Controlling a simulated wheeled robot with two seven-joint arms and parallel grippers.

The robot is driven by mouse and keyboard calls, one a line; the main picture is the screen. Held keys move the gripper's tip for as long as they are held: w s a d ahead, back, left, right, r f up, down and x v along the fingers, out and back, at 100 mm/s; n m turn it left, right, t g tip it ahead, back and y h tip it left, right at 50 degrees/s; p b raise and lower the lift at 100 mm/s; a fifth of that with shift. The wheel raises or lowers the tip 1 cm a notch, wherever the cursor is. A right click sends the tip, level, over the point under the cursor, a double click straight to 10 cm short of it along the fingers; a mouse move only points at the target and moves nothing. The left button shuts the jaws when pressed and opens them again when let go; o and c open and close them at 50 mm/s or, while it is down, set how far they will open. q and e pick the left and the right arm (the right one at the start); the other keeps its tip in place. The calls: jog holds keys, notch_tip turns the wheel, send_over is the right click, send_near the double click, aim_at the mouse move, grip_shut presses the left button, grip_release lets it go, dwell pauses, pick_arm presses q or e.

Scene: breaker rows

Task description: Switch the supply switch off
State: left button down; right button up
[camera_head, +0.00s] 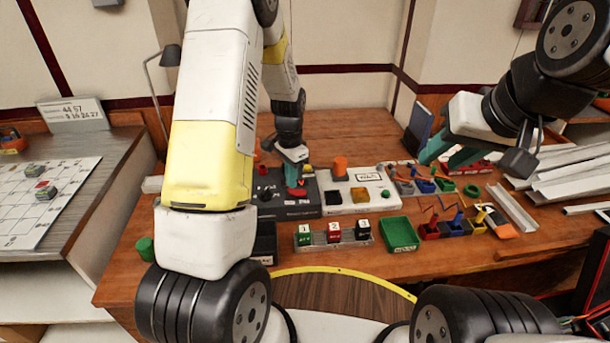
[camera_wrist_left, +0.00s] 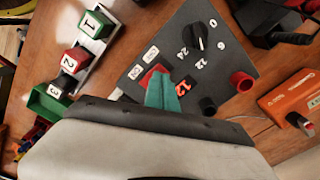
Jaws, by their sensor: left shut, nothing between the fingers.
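The dark supply unit (camera_head: 270,211) stands on the workbench below my left gripper. In the left wrist view its face (camera_wrist_left: 140,68) shows a black dial knob (camera_wrist_left: 196,36) with numbers around it, a lit red display (camera_wrist_left: 186,86), a red socket (camera_wrist_left: 242,81) and a black socket (camera_wrist_left: 207,106). A red switch (camera_wrist_left: 153,75) sits by my left fingertips, which partly cover it. My left gripper (camera_head: 294,184) is shut and empty, pointing down; its teal fingertips (camera_wrist_left: 161,93) are at the red switch, contact unclear. My right gripper (camera_head: 443,158) hangs open, off to the right.
A numbered block row (camera_head: 333,236), a green tray (camera_head: 399,234) and a white panel (camera_head: 350,206) lie close to the unit. Coloured bins (camera_head: 430,229) stand further right. An orange meter (camera_wrist_left: 295,98) shows beside the unit. Bare wood lies at the bench's front right.

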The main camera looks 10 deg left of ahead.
pick_arm(q)
jog(key=shift+f, duration=1)
dwell(0.3)
jog(key=shift+r, duration=3.55)
